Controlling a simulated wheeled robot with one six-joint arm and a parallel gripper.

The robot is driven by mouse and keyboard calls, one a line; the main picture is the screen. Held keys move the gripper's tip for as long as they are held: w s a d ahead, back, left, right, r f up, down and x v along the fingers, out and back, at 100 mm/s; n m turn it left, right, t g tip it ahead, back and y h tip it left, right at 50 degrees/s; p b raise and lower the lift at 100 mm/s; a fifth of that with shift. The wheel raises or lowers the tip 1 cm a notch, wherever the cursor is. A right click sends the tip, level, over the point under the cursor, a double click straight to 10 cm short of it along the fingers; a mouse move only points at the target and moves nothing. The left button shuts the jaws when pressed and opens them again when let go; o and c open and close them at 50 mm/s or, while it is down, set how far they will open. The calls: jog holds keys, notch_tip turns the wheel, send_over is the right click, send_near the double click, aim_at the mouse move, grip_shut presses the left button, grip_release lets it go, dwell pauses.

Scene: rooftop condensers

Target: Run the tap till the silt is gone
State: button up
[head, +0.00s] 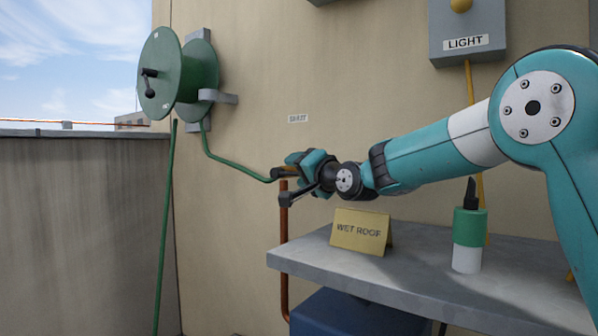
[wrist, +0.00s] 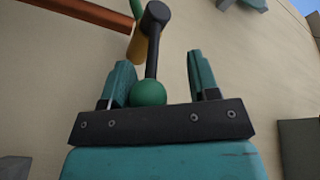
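The tap (head: 281,172) is on the wall at the top of a copper pipe (head: 284,235), and its yellow body also shows in the wrist view (wrist: 139,46). A black lever (wrist: 152,50) runs from the tap to a green ball knob (wrist: 148,93). My gripper (head: 300,172) is at the tap in the head view. In the wrist view my gripper (wrist: 163,82) has its fingers apart, with the knob between them, close to the left finger and clear of the right one. Whether the left finger touches it I cannot tell. No water or silt is visible.
A green hose (head: 235,168) runs from a wall reel (head: 180,75) to the tap. A grey shelf (head: 410,275) below my arm holds a "WET ROOF" sign (head: 362,231) and a green-and-white bottle-like item (head: 468,240). A "LIGHT" box (head: 466,30) is above. A blue container (head: 350,315) is beneath.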

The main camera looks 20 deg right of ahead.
jog(key=v, duration=0.7)
